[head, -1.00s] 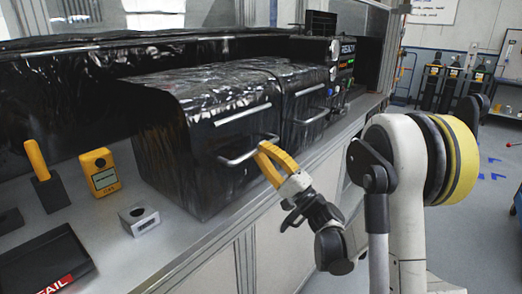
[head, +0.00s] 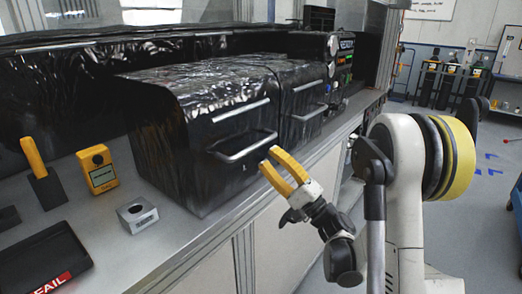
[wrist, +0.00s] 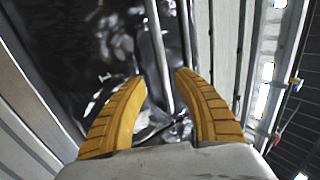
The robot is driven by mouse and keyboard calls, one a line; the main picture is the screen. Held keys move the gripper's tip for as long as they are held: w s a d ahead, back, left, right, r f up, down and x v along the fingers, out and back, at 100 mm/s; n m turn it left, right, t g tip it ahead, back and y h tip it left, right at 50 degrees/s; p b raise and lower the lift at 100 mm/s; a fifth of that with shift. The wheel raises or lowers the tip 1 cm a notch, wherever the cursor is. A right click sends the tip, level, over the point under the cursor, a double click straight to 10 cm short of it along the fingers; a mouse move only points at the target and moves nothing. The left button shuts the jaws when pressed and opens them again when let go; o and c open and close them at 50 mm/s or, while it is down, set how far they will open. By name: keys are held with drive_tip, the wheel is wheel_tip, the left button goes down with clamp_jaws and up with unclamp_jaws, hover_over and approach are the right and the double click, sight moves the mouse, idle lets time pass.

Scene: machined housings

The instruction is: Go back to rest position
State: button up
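My gripper (head: 271,161) has yellow fingers and is in front of the black-wrapped box, just right of its lower metal handle (head: 246,147). In the wrist view the fingers (wrist: 158,75) are spread apart with nothing held between them. The handle bar (wrist: 160,55) shows beyond and between the fingertips there. In the head view the fingertips look clear of the handle, though the gap is small.
The black-wrapped box (head: 190,110) stands on a grey bench. Open floor is at right.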

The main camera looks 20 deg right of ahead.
drive_tip(key=v, duration=0.3)
idle(0.4)
drive_tip(key=s+a+f+n+g, duration=0.1)
drive_tip(key=a+n+g, duration=0.4)
drive_tip(key=a, duration=0.6)
drive_tip(key=s+a+f+n+g+h, duration=0.2)
drive_tip(key=s+a+f+g+h, duration=0.25)
drive_tip(key=s+g, duration=0.2)
drive_tip(key=s+d+f+n+h, duration=0.2)
drive_tip(key=s+d+h, duration=0.2)
drive_tip(key=s, duration=0.4)
drive_tip(key=s+d+f+n+g+h, duration=0.1)
drive_tip(key=s+d+f+n+h, duration=0.1)
drive_tip(key=s+d+h, duration=0.3)
drive_tip(key=s, duration=0.3)
drive_tip(key=shift+d+f, duration=0.2)
drive_tip(key=shift+d, duration=0.2)
drive_tip(key=shift+g, duration=0.25)
